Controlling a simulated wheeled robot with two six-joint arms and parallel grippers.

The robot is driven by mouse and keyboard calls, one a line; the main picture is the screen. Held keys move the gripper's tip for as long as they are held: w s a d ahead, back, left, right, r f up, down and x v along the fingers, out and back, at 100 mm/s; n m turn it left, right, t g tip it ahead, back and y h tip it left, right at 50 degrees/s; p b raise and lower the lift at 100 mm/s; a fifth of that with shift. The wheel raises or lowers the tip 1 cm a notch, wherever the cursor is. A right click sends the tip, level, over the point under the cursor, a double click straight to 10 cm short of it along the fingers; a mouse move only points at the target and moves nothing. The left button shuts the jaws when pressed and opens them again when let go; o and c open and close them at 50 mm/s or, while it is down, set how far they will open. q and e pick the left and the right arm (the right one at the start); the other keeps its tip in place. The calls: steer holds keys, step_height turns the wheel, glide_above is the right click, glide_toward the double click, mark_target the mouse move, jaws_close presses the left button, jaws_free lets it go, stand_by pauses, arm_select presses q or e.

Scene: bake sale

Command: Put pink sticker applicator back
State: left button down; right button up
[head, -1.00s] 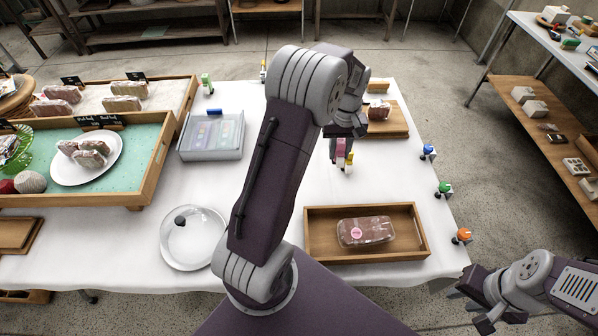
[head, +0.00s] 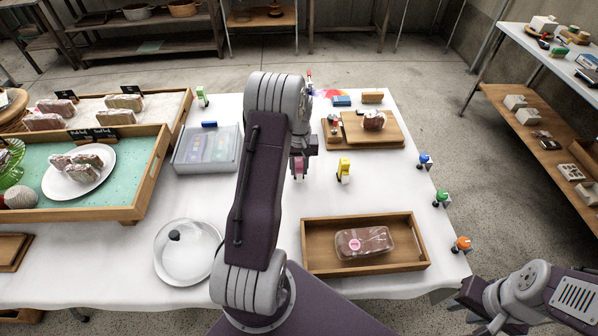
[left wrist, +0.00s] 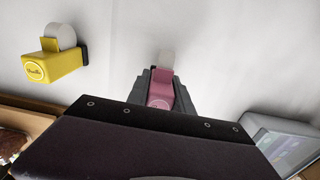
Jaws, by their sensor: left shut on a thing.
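My left gripper (head: 299,158) is shut on the pink sticker applicator (head: 299,170) over the middle of the white table. In the left wrist view the pink applicator (left wrist: 160,91) sits between the fingers, its pale roll pointing away. Whether it touches the cloth I cannot tell. The yellow sticker applicator (head: 343,171) stands to its right; it also shows, labelled, in the left wrist view (left wrist: 54,62). A clear package (head: 364,243) with a round pink sticker lies in a wooden tray (head: 310,266). My right gripper (head: 468,313) is open and empty at the lower right.
A clear-lidded box (head: 207,149) stands left of my left arm, with a glass dome (head: 187,252) in front of it. A wooden board (head: 388,134) is at the back right. Blue (head: 424,161), green (head: 441,199) and orange (head: 461,244) applicators line the right edge.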

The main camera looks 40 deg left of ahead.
arm_select(q)
steer(key=shift+f, duration=1)
steer(key=shift+f, duration=0.1)
steer(key=c, duration=1.1)
jaws_free()
step_height(320, 180, up, 12)
steer(key=shift+r+p, duration=0.2)
steer(key=shift+p, duration=0.6)
steer(key=s+d+m, duration=0.2)
steer(key=s+d, duration=0.3)
steer(key=d, duration=0.1)
steer(key=s+d+f+m, duration=0.1)
steer(key=s+d+m, duration=0.2)
steer(key=s+d, duration=0.2)
steer(key=s+d+m+t, duration=0.1)
steer(key=s+d+m, duration=0.1)
steer(key=s+d, duration=0.3)
steer(key=shift+s+d+f+m, duration=0.1)
steer(key=shift+d+f+m, duration=0.1)
steer(key=shift+d, duration=0.6)
steer(key=shift+d+f+m, duration=0.15)
steer(key=shift+d+m, duration=0.05)
steer(key=shift+d, duration=0.55)
